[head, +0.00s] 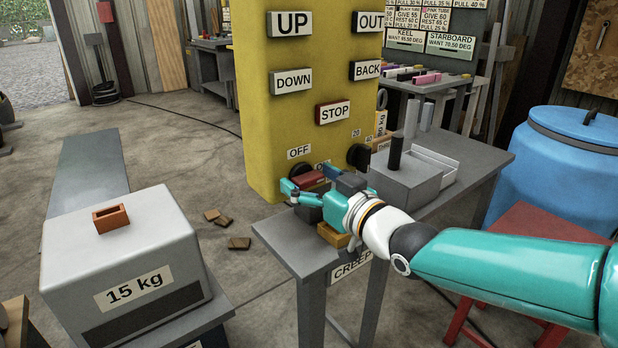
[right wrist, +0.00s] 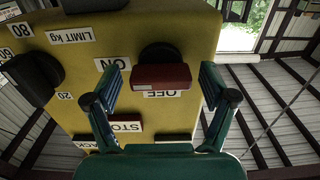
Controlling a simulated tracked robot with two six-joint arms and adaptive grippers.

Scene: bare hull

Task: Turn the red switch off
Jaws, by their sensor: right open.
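The red switch (head: 310,179) is a red bar handle on a round black base, low on the yellow panel, below the OFF label (head: 299,152). In the right wrist view, which shows the panel upside down, the red handle (right wrist: 161,77) lies crosswise, with the ON label (right wrist: 111,73) at its left and OFF along its lower edge. My right gripper (right wrist: 161,84) is open, its fingers on either side of the handle with visible gaps. In the head view the right gripper (head: 306,183) is at the switch and partly hides it. My left gripper is not in view.
A black dial (head: 359,156) sits close to the right of the switch. Above are UP, DOWN and STOP (head: 333,112) plates. A grey table (head: 290,245) with a grey box and black lever (head: 395,153) stands below my right arm. A 15 kg block (head: 120,245) stands at left.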

